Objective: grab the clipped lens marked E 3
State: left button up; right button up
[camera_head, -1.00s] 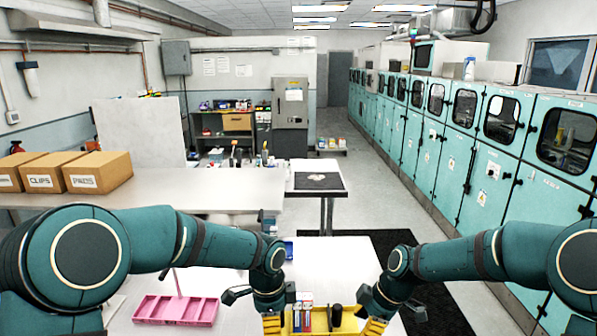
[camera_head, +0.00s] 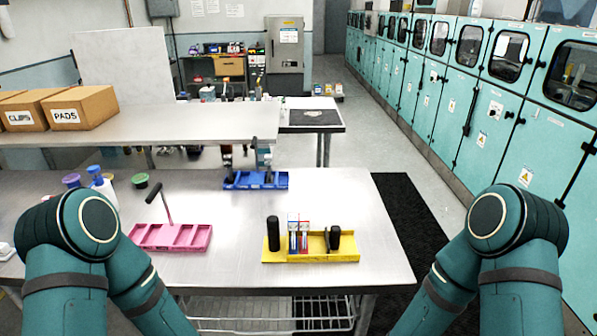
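No marking E 3 can be read in this view, so I cannot tell which item is the clipped lens. A yellow tray (camera_head: 312,257) stands on the metal table, right of the middle. In it are an upright black cylinder (camera_head: 273,233), slim white, red and blue pieces (camera_head: 299,236) side by side, and a dark piece (camera_head: 334,238) at the right. A pink divided tray (camera_head: 172,237) with an upright handle stands to its left. A blue tray (camera_head: 255,180) with dark and grey items stands behind. Both my arms run down out of the picture; neither gripper shows.
Bottles and purple-lidded jars (camera_head: 100,182) and a green-lidded pot (camera_head: 140,181) stand at the table's left. Cardboard boxes (camera_head: 80,106) sit on the bench behind. The metal table (camera_head: 365,215) is bare right of the yellow tray. Teal cabinets (camera_head: 480,110) line the right.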

aim_at(304, 221)
jog(key=i+j+z, duration=0.1)
jog(key=z, duration=0.25)
jog(key=i+j+z, duration=0.1)
jog(key=z, duration=0.25)
jog(key=i+j+z, duration=0.1)
jog(key=z, duration=0.2)
jog(key=j, duration=0.1)
